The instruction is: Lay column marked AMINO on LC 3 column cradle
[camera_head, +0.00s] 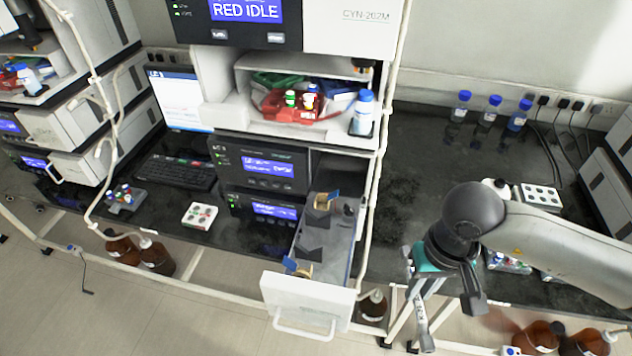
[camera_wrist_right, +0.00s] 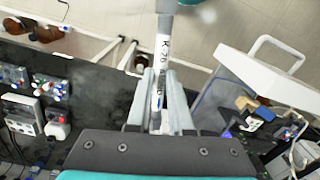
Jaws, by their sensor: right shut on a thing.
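My right gripper (camera_head: 421,283) is shut on a slim, pale column (camera_head: 423,320) with a printed label. The column points down past the fingers. In the right wrist view the column (camera_wrist_right: 163,55) runs between the fingers (camera_wrist_right: 160,85); its label begins like "K-26", and I cannot read AMINO. No LC 3 mark is legible. The column is apart from the cradle, right of the drawer. The drawer also shows in the wrist view (camera_wrist_right: 275,77). My left gripper is not in view.
Instrument modules (camera_head: 262,165) stand behind the drawer, with a shelf of bottles above. Pale tubing (camera_head: 372,190) runs down just right of the drawer. A brown bottle (camera_head: 373,305) stands below. The dark bench (camera_head: 410,170) is mostly clear right of the tubing.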

